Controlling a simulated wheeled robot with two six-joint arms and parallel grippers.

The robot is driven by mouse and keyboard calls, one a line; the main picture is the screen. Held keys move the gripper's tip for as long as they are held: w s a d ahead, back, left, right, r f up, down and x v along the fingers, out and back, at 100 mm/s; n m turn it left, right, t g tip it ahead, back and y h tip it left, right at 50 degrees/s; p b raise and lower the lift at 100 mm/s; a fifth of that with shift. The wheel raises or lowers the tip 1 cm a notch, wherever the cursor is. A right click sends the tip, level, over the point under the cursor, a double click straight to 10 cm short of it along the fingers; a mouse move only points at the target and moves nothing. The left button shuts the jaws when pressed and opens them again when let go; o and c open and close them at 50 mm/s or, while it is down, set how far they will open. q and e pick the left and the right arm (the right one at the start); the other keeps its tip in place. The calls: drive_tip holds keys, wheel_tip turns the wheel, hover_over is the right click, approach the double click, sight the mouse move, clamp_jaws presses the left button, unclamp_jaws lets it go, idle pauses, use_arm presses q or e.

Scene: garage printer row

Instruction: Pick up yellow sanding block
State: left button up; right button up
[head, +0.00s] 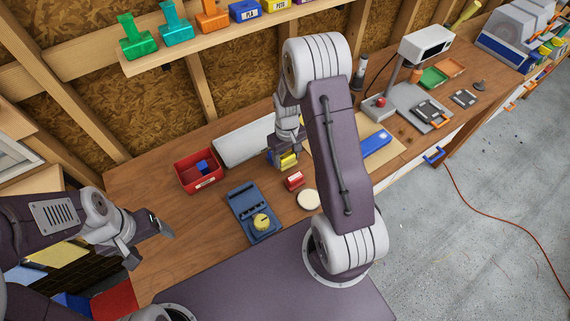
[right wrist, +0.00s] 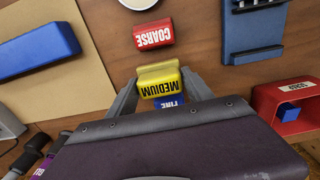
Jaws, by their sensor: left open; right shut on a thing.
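The yellow sanding block (right wrist: 158,82), labelled MEDIUM, is between the fingers of my right gripper (right wrist: 152,97), which is shut on it. In the head view the yellow block (head: 289,161) shows just below my right gripper (head: 284,153), over the workbench. I cannot tell whether it still touches the bench. A blue block labelled FINE (right wrist: 170,102) lies just beside it, partly hidden by my gripper body. A red block labelled COARSE (right wrist: 153,33) lies a little apart; it also shows in the head view (head: 294,181). My left gripper (head: 150,246) is open and empty at the bench's left.
A red bin (head: 187,183) with a blue block inside stands left of my right gripper. A blue device with a yellow knob (head: 244,203) and a white disc (head: 308,199) are nearer me. A long blue object (head: 376,144) lies on a tan sheet to the right.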

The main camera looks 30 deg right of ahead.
drive_tip(key=s+d+r+b, duration=0.1)
drive_tip(key=s+d+r, duration=0.4)
drive_tip(key=s, duration=0.4)
drive_tip(key=shift+s+d+r+b, duration=0.3)
drive_tip(key=shift+s+r+b, duration=0.1)
drive_tip(key=shift+r, duration=0.25)
